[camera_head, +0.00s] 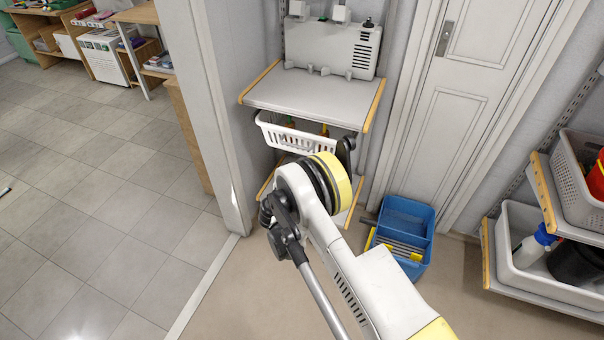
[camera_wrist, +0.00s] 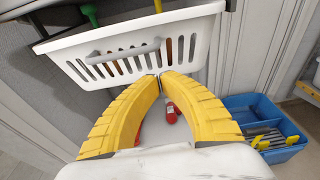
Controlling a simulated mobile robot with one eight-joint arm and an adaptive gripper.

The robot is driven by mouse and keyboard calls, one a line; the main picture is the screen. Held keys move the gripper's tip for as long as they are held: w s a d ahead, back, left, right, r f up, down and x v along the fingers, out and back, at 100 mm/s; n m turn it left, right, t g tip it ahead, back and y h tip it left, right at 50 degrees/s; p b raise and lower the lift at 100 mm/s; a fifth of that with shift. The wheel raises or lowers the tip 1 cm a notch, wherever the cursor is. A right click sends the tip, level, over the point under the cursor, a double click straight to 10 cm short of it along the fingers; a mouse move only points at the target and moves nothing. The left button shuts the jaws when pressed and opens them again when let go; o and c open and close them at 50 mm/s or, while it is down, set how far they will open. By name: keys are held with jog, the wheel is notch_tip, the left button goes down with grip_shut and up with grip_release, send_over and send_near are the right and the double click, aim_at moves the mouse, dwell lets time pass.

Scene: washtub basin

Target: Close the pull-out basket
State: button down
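The white slotted pull-out basket (camera_head: 290,137) hangs under the grey shelf top and juts out in front of the rack in the head view. It holds a few items with green and yellow-orange parts. In the wrist view the basket (camera_wrist: 203,40) fills the upper part, with its slotted front wall facing me. My gripper (camera_wrist: 160,78) has two curved yellow fingers whose tips meet just in front of the basket's lower edge. I cannot tell whether they touch it. Nothing shows held between the tips. In the head view my arm hides the gripper and the basket's right part.
A blue bucket (camera_head: 405,222) stands on the floor right of the rack, near the closed door (camera_head: 470,75). A red object (camera_wrist: 171,112) lies below, seen between my fingers. Shelves with white crates (camera_head: 515,285) stand at far right. Tiled floor at left is clear.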

aim_at(314, 149)
jog(key=b+x, duration=0.1)
jog(key=x, duration=0.4)
jog(key=b+x, duration=0.1)
jog(key=x, duration=0.1)
jog(key=shift+w+d+r+b, duration=0.15)
jog(key=shift+w+r+b, duration=0.05)
jog(key=shift+r+b, duration=0.15)
jog(key=shift+w+d+r, duration=0.1)
jog(key=shift+w+r, duration=0.1)
jog(key=shift+w, duration=0.2)
